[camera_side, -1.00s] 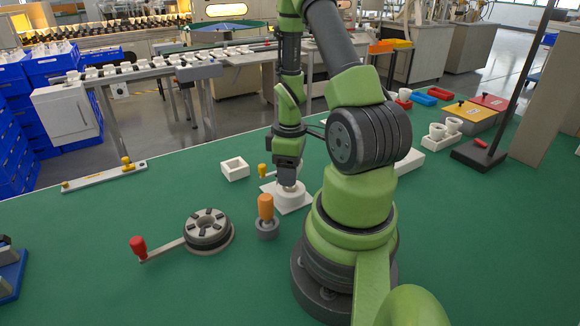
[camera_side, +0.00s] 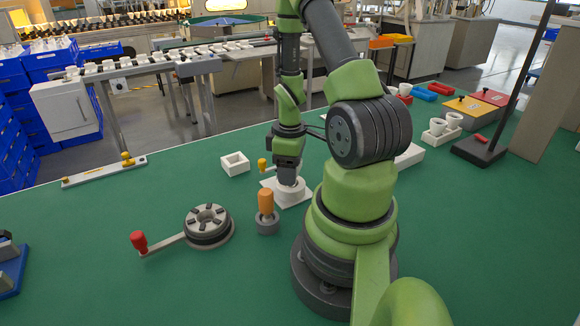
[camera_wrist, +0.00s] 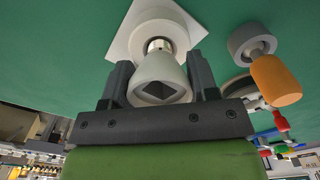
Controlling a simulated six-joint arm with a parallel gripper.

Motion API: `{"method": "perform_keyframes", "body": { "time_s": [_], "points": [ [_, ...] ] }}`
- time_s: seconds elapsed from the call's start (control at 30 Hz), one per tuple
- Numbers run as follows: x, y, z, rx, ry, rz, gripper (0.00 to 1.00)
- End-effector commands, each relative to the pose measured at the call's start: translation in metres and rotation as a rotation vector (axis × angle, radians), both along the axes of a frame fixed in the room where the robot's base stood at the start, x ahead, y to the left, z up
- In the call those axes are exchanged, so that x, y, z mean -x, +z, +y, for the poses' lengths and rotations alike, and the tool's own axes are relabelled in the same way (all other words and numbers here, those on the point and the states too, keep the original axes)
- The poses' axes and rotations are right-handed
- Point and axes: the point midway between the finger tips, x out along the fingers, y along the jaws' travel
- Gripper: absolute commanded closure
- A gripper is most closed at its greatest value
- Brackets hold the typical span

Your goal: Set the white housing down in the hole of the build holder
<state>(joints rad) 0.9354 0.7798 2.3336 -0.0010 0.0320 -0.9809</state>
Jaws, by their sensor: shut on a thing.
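The white housing (camera_wrist: 158,78) is a white cone with a square opening, and its metal end points at the build holder. My gripper (camera_wrist: 160,86) is shut on it, with one dark finger on each side. The build holder (camera_wrist: 120,46) is a white square plate with a round raised ring; it also shows in the side view (camera_side: 304,198). My gripper (camera_side: 289,181) is directly over the ring there. The metal end overlaps the ring's hole in the wrist view. How deep it sits is hidden, and I cannot tell whether it touches the holder.
An orange-handled tool (camera_side: 265,202) in a grey round stand is close in front of the holder. A white square frame (camera_side: 235,163) lies behind left. A grey round fixture (camera_side: 207,226) with a red-knobbed lever is at front left. Green table is clear between them.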

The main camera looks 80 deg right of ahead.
Motion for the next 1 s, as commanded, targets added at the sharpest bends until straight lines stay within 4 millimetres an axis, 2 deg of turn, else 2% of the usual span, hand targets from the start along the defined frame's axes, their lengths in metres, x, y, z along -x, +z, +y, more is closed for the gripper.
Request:
{"method": "perform_keyframes", "body": {
  "time_s": [0.57, 1.0],
  "points": [
    [0.0, -0.0071, 0.0, 0.0, -0.001, 0.0, 0.72],
    [-0.0002, -0.0045, -0.0002, 0.001, -0.001, 0.0, 0.72]
  ]
}}
